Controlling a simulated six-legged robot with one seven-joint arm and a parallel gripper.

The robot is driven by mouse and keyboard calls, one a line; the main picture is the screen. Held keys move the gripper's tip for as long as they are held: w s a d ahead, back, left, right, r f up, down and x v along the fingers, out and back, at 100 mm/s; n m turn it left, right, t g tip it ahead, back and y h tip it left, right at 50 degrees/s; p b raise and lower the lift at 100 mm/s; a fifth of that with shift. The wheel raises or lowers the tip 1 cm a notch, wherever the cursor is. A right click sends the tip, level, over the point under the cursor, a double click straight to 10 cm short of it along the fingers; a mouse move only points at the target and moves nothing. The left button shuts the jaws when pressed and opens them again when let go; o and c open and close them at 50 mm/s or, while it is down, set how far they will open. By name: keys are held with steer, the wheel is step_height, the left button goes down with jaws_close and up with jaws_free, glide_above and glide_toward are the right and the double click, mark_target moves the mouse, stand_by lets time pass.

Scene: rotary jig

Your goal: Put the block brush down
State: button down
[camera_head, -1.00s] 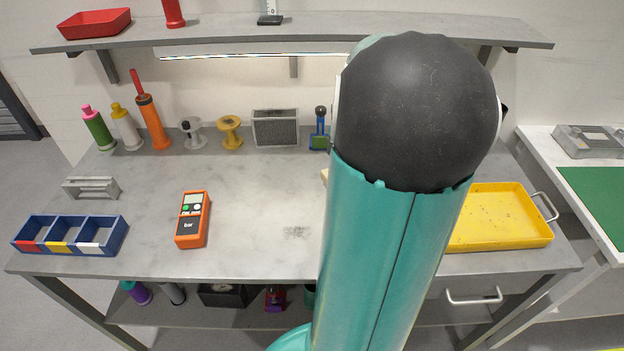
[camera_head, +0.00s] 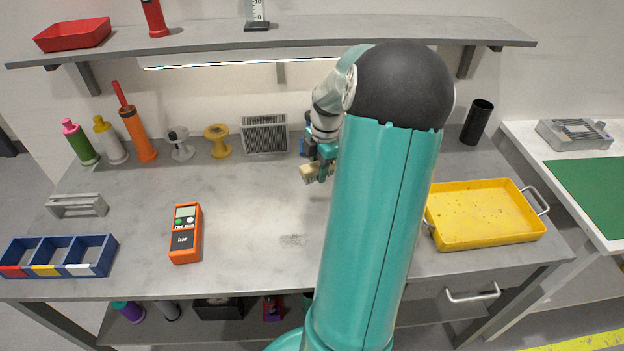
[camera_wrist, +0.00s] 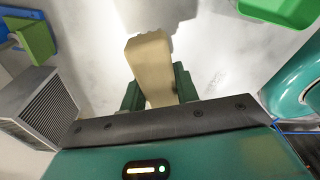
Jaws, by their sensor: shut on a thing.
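The block brush (camera_wrist: 150,66) is a pale wooden piece held between the two dark green fingers of my gripper (camera_wrist: 160,92) in the wrist view. My gripper is shut on it. In the head view the brush (camera_head: 317,171) shows as a small beige block at my gripper (camera_head: 322,160), left of my teal arm. It appears held above the grey bench (camera_head: 250,225), whose surface lies beyond it in the wrist view. Its lower side and bristles cannot be made out.
A grey slatted box (camera_head: 265,134) stands behind and left of my gripper. An orange meter (camera_head: 186,240), a blue divided bin (camera_head: 100,257) and a yellow tray (camera_head: 485,239) are on the bench. A green object (camera_wrist: 280,8) shows in the wrist view. The bench middle is mostly clear.

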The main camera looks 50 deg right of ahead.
glide_above(312, 188)
steer(key=f, duration=0.4)
steer(key=shift+d+f, duration=0.2)
steer(key=shift+f, duration=1.35)
steer(key=shift+f, duration=0.1)
